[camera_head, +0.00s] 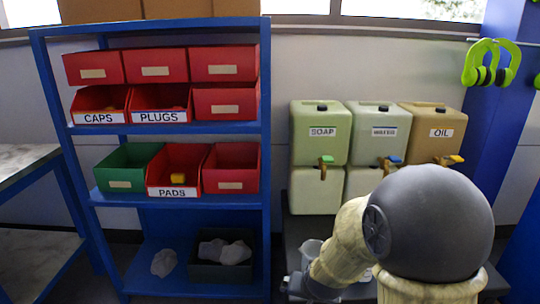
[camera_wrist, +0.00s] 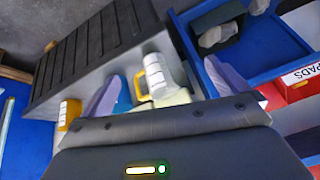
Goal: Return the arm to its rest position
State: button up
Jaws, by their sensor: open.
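My arm (camera_head: 425,225) fills the lower right of the head view, bent in front of the jugs. My gripper (camera_wrist: 143,58) shows in the wrist view, with its dark housing along the bottom edge and two grey-purple fingers spread apart. Nothing is held between the fingers. A white ribbed cylinder with a yellow handle (camera_wrist: 158,76) shows beyond and between them, apart as far as I can tell. The gripper is not clearly visible in the head view, where my arm covers that area.
A blue shelf (camera_head: 190,220) with red and green bins stands left. Soap (camera_head: 320,130), grey (camera_head: 378,133) and oil (camera_head: 432,133) jugs stand behind my arm. A clear container (camera_head: 311,250) is beside the arm. A dark ribbed tray (camera_wrist: 90,55) lies near the gripper. Green ear muffs (camera_head: 490,65) hang right.

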jog(key=s+d+r+n+g, duration=0.1)
jog(key=s+d+g, duration=0.15)
jog(key=s, duration=0.35)
jog(key=s+d+r+n+g, duration=0.1)
jog(key=s+d+r+n, duration=0.15)
jog(key=s, duration=0.25)
jog(key=w+p+v, duration=0.2)
jog(key=p+v, duration=1.1)
jog(key=p, duration=0.1)
jog(key=w+r+p+v, duration=0.1)
jog(key=w+p+v, duration=0.1)
jog(key=p+v, duration=1.1)
jog(key=shift+w+r+m+h+p, duration=0.2)
jog(key=shift+r+m+h+p, duration=0.15)
jog(key=shift+r+p, duration=0.1)
jog(key=shift+w+a, duration=0.1)
jog(key=shift+a, duration=0.05)
